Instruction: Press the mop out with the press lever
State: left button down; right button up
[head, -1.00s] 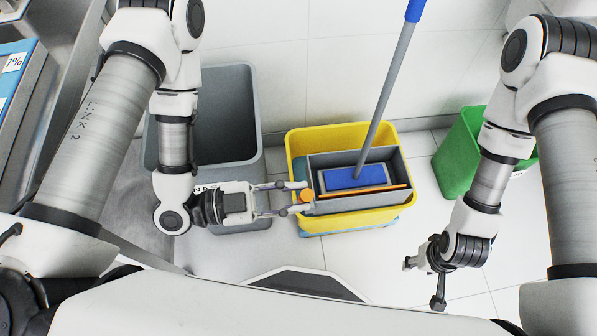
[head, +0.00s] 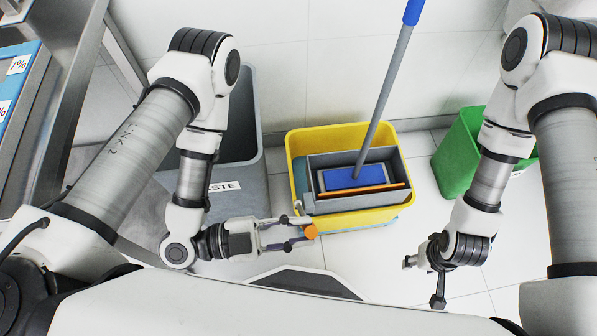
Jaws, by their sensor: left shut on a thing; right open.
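The mop stands tilted, its grey handle (head: 385,95) rising to a blue top and its blue head (head: 355,177) lying in the grey press basket (head: 400,165) of the yellow bucket (head: 296,140). An orange strip (head: 362,191) runs along the front of the mop head. My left gripper (head: 304,231) is shut on the orange knob (head: 311,232) of the press lever, at the bucket's near left side. A short grey part of the lever (head: 298,207) shows by the bucket's rim; the rest is hidden. My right gripper (head: 425,283) is open and empty, right of the bucket and nearer me.
A grey waste bin (head: 240,150) stands left of the bucket, partly behind my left arm. A green bin (head: 455,160) stands to the right, partly behind my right arm. A tiled wall is behind the bucket. The tiled floor in front of it is mostly clear.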

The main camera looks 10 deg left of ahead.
pick_arm(q)
jog(key=s+d+f+m+p, duration=0.1)
jog(key=s+f+m+p, duration=0.1)
jog(key=s+f, duration=0.2)
jog(key=shift+s+d, duration=0.4)
jog(key=shift+s, duration=0.65)
